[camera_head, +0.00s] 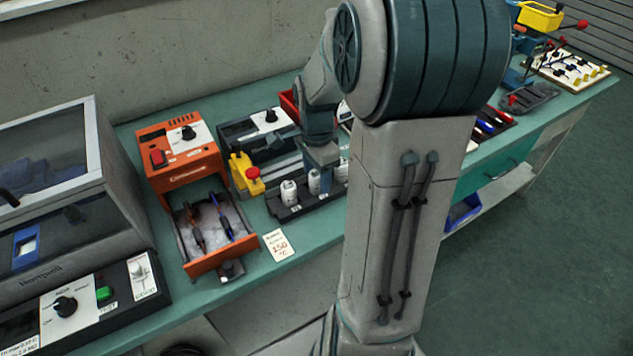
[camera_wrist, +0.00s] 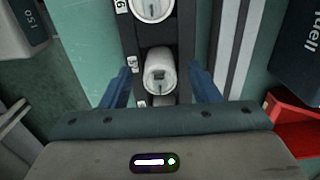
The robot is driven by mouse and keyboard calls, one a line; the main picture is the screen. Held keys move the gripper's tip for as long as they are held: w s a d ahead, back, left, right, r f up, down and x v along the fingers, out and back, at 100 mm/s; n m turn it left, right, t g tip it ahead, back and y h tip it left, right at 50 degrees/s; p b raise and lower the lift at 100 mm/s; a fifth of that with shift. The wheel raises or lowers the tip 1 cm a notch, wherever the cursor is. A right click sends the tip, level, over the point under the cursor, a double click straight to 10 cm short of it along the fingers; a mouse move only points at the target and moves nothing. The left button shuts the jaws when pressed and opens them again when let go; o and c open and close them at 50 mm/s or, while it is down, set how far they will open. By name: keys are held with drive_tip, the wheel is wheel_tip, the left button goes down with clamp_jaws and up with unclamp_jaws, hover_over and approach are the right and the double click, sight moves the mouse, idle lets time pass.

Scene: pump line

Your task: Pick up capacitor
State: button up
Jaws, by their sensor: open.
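White cylindrical capacitors stand upright in a black rack (camera_head: 300,209) on the bench; one (camera_head: 289,193) is at the left end, with another (camera_head: 314,182) to its right and a third (camera_head: 342,171) partly behind my arm. In the wrist view, one capacitor (camera_wrist: 158,75) shows between the blue fingers of my open gripper (camera_wrist: 163,80), with a gap on both sides. Another capacitor (camera_wrist: 152,8) is at the top edge, and a third is mostly hidden by the gripper body. In the head view my gripper (camera_head: 324,170) points down over the rack, its fingertips partly hidden.
Left of the rack are a yellow fixture with a red knob (camera_head: 253,173) and an orange unit (camera_head: 180,150) with an open drawer (camera_head: 222,257). A card (camera_head: 278,245) lies in front. A red bin (camera_wrist: 293,115) shows right in the wrist view.

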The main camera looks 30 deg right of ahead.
drive_tip(key=shift+f, duration=0.25)
drive_tip(key=c, duration=1.1)
drive_tip(key=shift+r, duration=0.45)
drive_tip(key=r, duration=0.4)
drive_tip(key=shift+d, duration=0.35)
drive_tip(key=shift+s+d+r+p, duration=0.5)
drive_tip(key=shift+d+r+p, duration=0.35)
drive_tip(key=shift+d+r, duration=0.95)
drive_tip(key=shift+s+d+r+p, duration=0.45)
drive_tip(key=shift+d+r+p, duration=0.45)
drive_tip(key=shift+d+r, duration=0.95)
drive_tip(key=shift+s+d+r+p, duration=0.5)
drive_tip(key=shift+d+r+p, duration=0.35)
drive_tip(key=shift+d+r, duration=0.95)
